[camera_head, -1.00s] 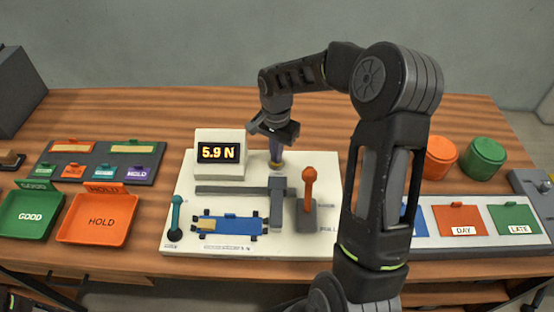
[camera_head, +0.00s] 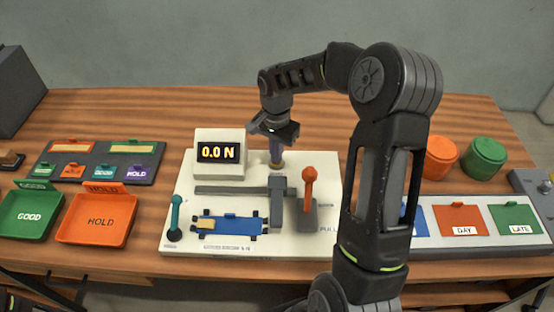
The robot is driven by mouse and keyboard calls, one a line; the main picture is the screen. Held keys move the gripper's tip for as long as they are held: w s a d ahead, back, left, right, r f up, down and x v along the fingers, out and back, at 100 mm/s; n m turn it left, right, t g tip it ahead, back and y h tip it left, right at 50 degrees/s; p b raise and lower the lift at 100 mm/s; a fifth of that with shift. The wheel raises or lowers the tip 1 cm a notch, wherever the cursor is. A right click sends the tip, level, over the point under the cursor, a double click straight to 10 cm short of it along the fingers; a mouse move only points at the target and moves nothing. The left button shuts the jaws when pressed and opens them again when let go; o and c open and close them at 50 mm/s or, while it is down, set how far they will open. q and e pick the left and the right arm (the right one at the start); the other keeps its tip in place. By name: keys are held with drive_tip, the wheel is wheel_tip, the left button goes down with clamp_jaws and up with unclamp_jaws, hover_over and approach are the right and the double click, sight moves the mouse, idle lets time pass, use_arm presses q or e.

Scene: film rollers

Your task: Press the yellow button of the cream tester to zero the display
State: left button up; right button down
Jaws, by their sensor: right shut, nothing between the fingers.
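The cream tester (camera_head: 182,229) lies on the wooden table in the middle of the view. Its display (camera_head: 218,152) reads 0.0 N in yellow digits. My right gripper (camera_head: 275,164) points down at the back of the tester, just right of the display box. It is shut with nothing between the fingers. The yellow button is hidden, apparently under the fingertips; I cannot make out whether they touch it. An orange-knobbed lever (camera_head: 308,188) and a teal lever (camera_head: 175,217) stand upright on the tester. A blue carriage (camera_head: 230,225) lies at its front.
A green GOOD tray (camera_head: 30,228) and an orange HOLD tray (camera_head: 97,232) stand at left, with a dark label board (camera_head: 98,160) behind. Orange (camera_head: 440,158) and green (camera_head: 484,158) round containers stand at right behind a DAY and LATE rack (camera_head: 485,240). My right arm covers the tester's right side.

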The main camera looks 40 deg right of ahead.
drive_tip(key=shift+r, duration=0.1)
drive_tip(key=shift+r+p, duration=1.7)
drive_tip(key=shift+r, duration=0.7)
wheel_tip(320, 180, up, 5)
drive_tip(key=p, duration=0.3)
drive_tip(key=shift+f, duration=0.1)
